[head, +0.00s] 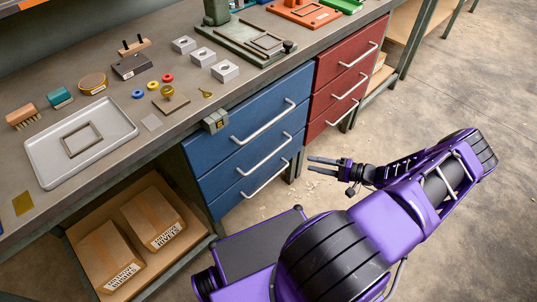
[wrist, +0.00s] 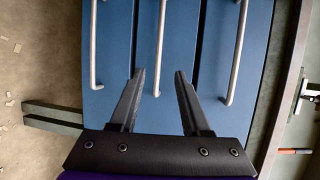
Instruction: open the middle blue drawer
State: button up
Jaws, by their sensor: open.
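The blue drawer unit shows three stacked drawers with pale bar handles in the head view. The middle blue drawer (head: 234,168) is shut, and its handle (head: 265,153) runs along its front. In the wrist view the drawers appear turned on their side, with the middle drawer (wrist: 175,55) in the centre. Its handle (wrist: 160,45) lines up between my fingers. My gripper (head: 308,163) is open and empty, to the right of the blue drawer fronts and apart from them. Its fingers also show in the wrist view (wrist: 159,72), pointing at the middle drawer. No contact with the handle is visible.
A top blue drawer (head: 245,108) and a bottom blue drawer (head: 250,190) are shut. Red drawers (head: 345,70) stand to the right. Boxes (head: 153,217) lie on the lower shelf.

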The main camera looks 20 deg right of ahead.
aim_at(270, 155)
jog(key=x, duration=1.7)
jog(key=shift+s+f+b, duration=0.1)
jog(key=shift+f+b, duration=0.05)
jog(key=shift+b, duration=0.15)
grip_shut()
dwell(0.5)
